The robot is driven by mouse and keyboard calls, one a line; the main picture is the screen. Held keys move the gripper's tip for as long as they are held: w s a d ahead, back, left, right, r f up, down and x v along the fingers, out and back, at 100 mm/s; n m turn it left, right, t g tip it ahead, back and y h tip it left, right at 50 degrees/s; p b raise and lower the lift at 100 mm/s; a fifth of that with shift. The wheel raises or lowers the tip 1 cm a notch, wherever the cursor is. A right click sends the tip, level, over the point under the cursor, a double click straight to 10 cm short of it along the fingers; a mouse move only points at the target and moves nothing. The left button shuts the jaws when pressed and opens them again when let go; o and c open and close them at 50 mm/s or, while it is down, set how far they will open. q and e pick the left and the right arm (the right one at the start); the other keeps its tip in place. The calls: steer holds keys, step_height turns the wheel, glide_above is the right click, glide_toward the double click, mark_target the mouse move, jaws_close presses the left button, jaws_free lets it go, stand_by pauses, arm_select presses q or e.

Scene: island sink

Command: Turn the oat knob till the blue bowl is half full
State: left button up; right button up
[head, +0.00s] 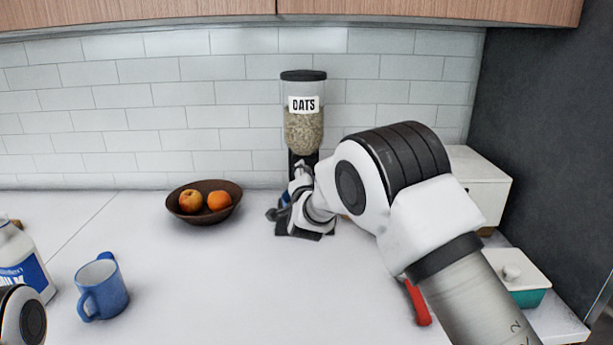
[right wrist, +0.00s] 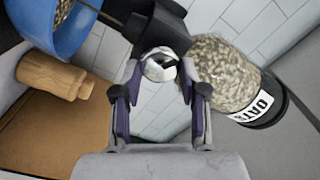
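The oat dispenser (head: 303,125) stands against the tiled wall, its clear hopper holding oats. Its shiny round knob (right wrist: 160,66) shows in the right wrist view. My right gripper (right wrist: 160,70) has a fingertip on each side of the knob, and both seem to touch it. In the head view my right gripper (head: 303,185) covers the dispenser's lower front. The blue bowl (right wrist: 85,38) is below the dark spout, cut off by the picture edge. Brownish oat-like patches show at the bowl, but its fill level cannot be told. My left gripper is out of view.
A fruit bowl (head: 180,212) stands left of the dispenser. A blue mug (head: 105,295) and a milk jug (head: 22,262) are at the left front. A white box (head: 480,185), a red-handled item (head: 417,303) and a teal dish (head: 527,298) are at the right. The middle counter is clear.

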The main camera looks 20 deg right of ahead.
steer(key=o, duration=0.4)
steer(key=shift+w+a, duration=0.1)
steer(key=shift+w+a+f, duration=0.1)
steer(key=shift+w, duration=0.05)
steer(key=v, duration=0.7)
steer(key=shift+s, duration=0.25)
